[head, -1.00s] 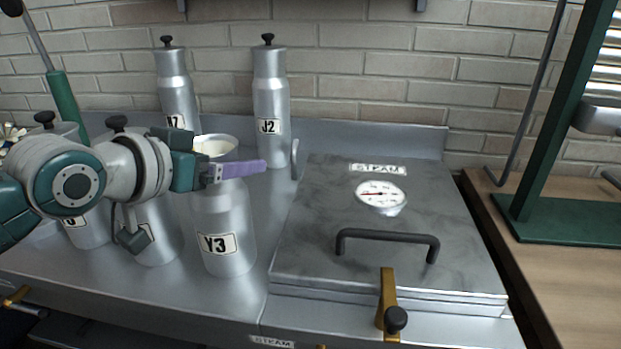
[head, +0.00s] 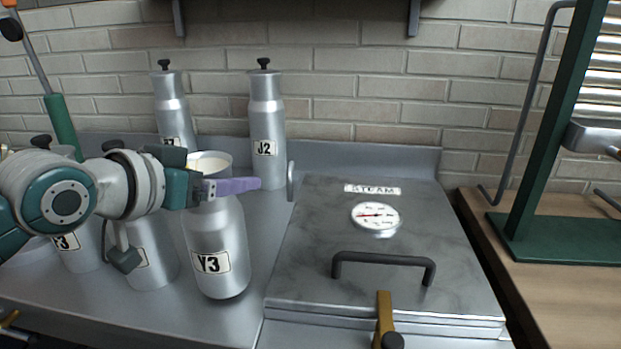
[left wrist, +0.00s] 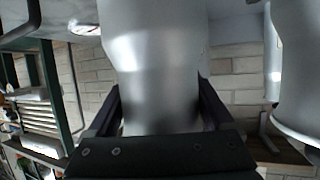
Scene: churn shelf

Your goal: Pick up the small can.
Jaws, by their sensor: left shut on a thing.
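The can marked Y3 (head: 215,240) is a silvery metal can with an open top and pale contents, left of centre in the head view. It leans slightly. My left gripper (head: 222,184) is shut around its neck, with a purple finger across the near side. I cannot tell for sure whether the can's base still touches the counter. In the left wrist view, the can (left wrist: 150,60) fills the space between the dark fingers.
Two tall stoppered cans, one marked J2 (head: 266,125), stand at the back. Shorter cans (head: 150,255) stand close on the left, partly behind my arm. A steam box (head: 320,230) with gauge and handle is on the right. A green stand (head: 540,238) is farther right.

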